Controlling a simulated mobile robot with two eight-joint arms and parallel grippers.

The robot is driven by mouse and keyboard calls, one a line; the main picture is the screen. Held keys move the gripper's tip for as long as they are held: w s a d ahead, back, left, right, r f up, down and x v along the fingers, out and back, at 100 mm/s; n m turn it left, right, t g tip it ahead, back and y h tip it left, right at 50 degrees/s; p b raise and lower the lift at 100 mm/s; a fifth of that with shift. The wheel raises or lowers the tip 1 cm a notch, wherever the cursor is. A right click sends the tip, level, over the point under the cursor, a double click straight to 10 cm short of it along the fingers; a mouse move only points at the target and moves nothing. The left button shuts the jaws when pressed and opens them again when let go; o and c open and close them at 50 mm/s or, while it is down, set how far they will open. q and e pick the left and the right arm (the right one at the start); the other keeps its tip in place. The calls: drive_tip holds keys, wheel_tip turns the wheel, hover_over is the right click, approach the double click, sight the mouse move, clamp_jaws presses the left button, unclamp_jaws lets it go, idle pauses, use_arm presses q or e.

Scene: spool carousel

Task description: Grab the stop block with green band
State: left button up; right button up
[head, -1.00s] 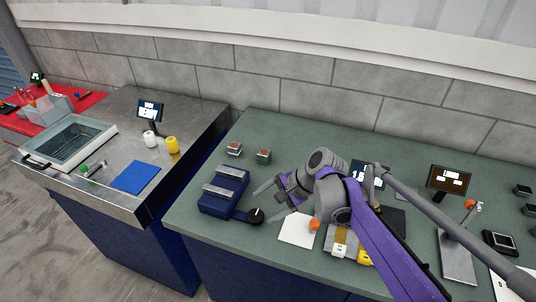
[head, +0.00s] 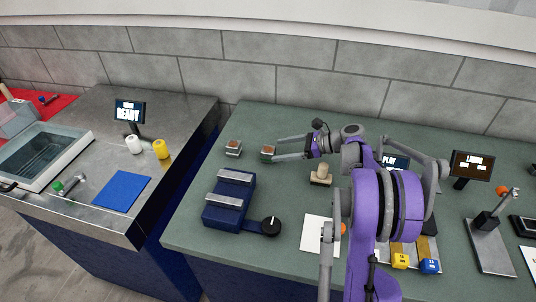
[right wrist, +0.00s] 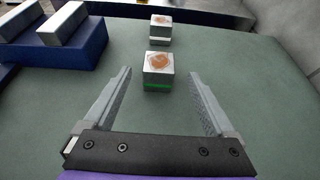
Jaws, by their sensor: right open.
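The stop block with green band (head: 268,153) stands on the green table, a small grey block with a brown mark on top. In the right wrist view the block (right wrist: 158,72) shows its green band near the base. My right gripper (head: 275,149) is open, its fingers (right wrist: 160,88) reaching toward the block from the right in the head view. In the wrist view the block stands ahead, centred between the finger lines and not gripped. A second similar block (head: 233,148) with a whitish band (right wrist: 160,29) stands just beyond it. My left gripper is not seen.
A blue fixture with two grey bars (head: 229,200) and a black knob (head: 271,226) stands nearer the front. A wooden-handled stamp (head: 320,174) stands right of the blocks. A white sheet (head: 316,233) and a screen (head: 471,165) are further right.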

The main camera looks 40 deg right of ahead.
sight(275, 150)
drive_tip(key=x, duration=0.5)
drive_tip(key=shift+w+a+f, duration=0.1)
drive_tip(key=shift+a, duration=0.1)
clamp_jaws()
idle(0.4)
